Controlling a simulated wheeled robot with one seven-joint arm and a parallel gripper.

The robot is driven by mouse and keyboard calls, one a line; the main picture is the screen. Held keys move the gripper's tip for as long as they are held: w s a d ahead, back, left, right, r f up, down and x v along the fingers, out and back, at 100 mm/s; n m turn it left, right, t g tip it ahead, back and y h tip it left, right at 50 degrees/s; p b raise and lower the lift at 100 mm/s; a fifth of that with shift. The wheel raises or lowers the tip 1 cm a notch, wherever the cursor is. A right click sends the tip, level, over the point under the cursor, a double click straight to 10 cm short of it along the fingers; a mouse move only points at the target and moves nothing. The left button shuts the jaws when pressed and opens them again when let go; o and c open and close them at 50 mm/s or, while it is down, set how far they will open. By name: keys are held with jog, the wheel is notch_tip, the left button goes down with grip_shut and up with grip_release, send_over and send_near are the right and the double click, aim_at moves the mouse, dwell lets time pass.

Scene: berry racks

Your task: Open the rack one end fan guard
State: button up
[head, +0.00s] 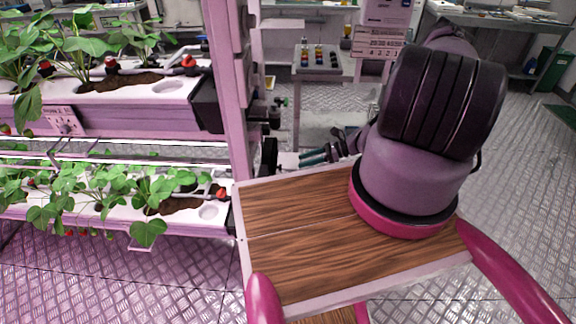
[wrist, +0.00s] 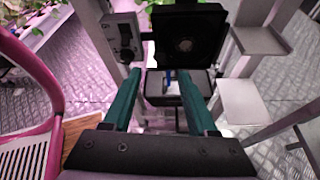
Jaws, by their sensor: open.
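The end of the rack (head: 238,90) stands left of centre in the head view, with small black fittings on its pink post. A black square fan unit (wrist: 188,38) with a round centre shows ahead in the wrist view; I cannot tell its guard from its housing. Below it is a dark-edged box (wrist: 195,84) with a pale inside and a small blue part. My gripper (wrist: 160,78) is open, its two green fingers apart and reaching toward the fan unit, with nothing clearly held. In the head view my gripper (head: 300,159) points left at the post, partly hidden by my arm.
A grey switch box (wrist: 120,38) is on the post left of the fan unit. Strawberry plants fill the white troughs (head: 120,88) at left. A small stand (head: 318,72) with coloured bottles is behind. Metal floor (head: 520,170) is open at right.

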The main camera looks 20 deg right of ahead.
jog(key=x, duration=0.7)
jog(key=shift+a, duration=0.25)
jog(key=shift+w+f, duration=0.1)
grip_shut()
dwell(1.0)
